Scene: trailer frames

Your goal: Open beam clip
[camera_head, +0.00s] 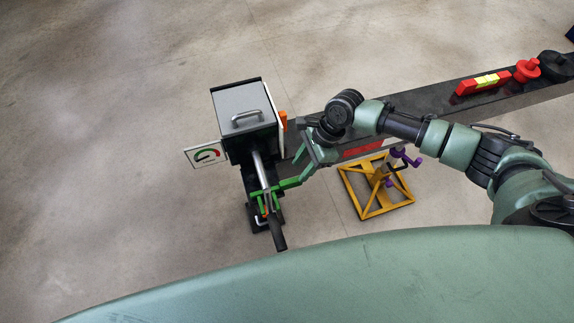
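My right arm comes in from the right, and my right gripper (304,165) is over the trailer's drawbar, just right of its silver shaft (262,170). Bright green parts (285,184) run from beside the gripper down-left to the shaft, near a black handle (279,237). I cannot tell whether the gripper touches them, or how far its fingers are apart. I cannot pick out the beam clip with certainty; it may be small or hidden by my gripper. My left gripper is not in view.
A grey lidded box (243,103) with a handle stands on the frame. A dark beam (430,105) runs to the upper right, bearing a red and yellow marker (485,84). A yellow stand (374,205) with purple parts is on the floor. The floor at left is clear.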

